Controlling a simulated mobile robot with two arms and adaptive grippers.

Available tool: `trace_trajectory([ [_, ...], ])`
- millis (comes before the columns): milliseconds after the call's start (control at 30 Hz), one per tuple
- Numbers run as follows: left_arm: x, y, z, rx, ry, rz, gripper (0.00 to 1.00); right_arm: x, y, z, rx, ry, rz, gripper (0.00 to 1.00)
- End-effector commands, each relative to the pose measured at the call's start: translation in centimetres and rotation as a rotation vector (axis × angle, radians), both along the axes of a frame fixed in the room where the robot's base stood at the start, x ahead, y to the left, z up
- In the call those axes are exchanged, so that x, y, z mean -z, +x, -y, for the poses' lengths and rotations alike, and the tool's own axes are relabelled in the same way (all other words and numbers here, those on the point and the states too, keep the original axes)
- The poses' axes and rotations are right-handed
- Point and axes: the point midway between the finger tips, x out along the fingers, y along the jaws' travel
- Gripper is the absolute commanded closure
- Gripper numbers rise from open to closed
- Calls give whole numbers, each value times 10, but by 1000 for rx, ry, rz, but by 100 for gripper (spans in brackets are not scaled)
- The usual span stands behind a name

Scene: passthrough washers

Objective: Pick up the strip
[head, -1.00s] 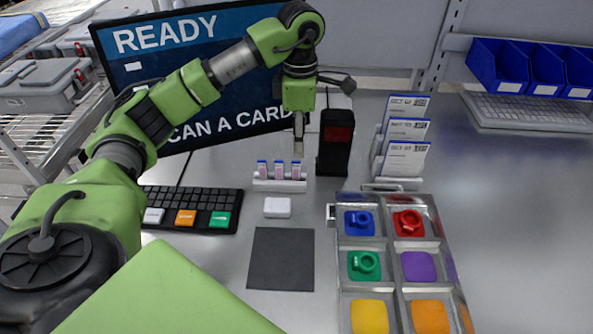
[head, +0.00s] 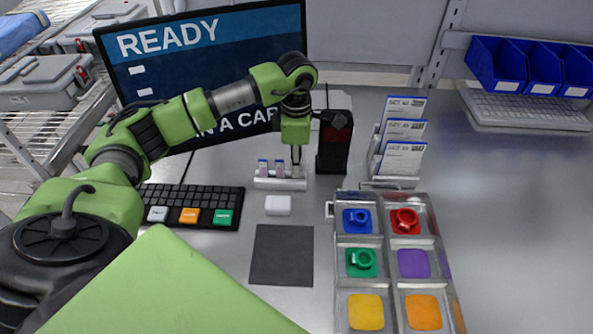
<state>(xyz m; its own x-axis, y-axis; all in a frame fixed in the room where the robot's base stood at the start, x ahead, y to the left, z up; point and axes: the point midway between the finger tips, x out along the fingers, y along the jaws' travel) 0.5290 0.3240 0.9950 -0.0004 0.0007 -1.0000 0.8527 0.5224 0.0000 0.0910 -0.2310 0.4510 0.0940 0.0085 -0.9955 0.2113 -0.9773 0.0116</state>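Small strips with blue tops stand upright in a white holder (head: 280,184) on the table. The left strip (head: 263,169) and the middle strip (head: 280,170) show clearly. My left gripper (head: 296,168) points straight down over the right end of the holder, with its fingertips at the right strip's place. The fingers hide most of that strip. The fingers are too small and edge-on to tell whether they are open or shut on it. My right gripper is not in view.
A black scanner (head: 335,145) stands close to the right of my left gripper. A screen (head: 170,60) is behind, a keyboard (head: 185,193) at left, a small white block (head: 278,205) and dark mat (head: 281,256) in front. A compartment tray (head: 387,270) and card rack (head: 393,183) are right.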

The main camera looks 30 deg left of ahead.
Motion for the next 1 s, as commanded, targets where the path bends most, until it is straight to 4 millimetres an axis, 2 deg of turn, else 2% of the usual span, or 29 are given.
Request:
trace_trajectory([
  [67, 0, 0, 0, 0, 0, 0, 100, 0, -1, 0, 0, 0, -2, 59],
  [433, -1, 0, 0, 0, -1, 1, 100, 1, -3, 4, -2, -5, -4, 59],
  [633, -10, 1, 0, 0, 0, 4, 100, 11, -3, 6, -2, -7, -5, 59],
  [767, -28, 2, 0, 1, 0, 7, 100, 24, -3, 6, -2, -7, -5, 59],
  [1000, -76, -22, 33, 6, -1, 9, 100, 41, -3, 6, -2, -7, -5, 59],
])
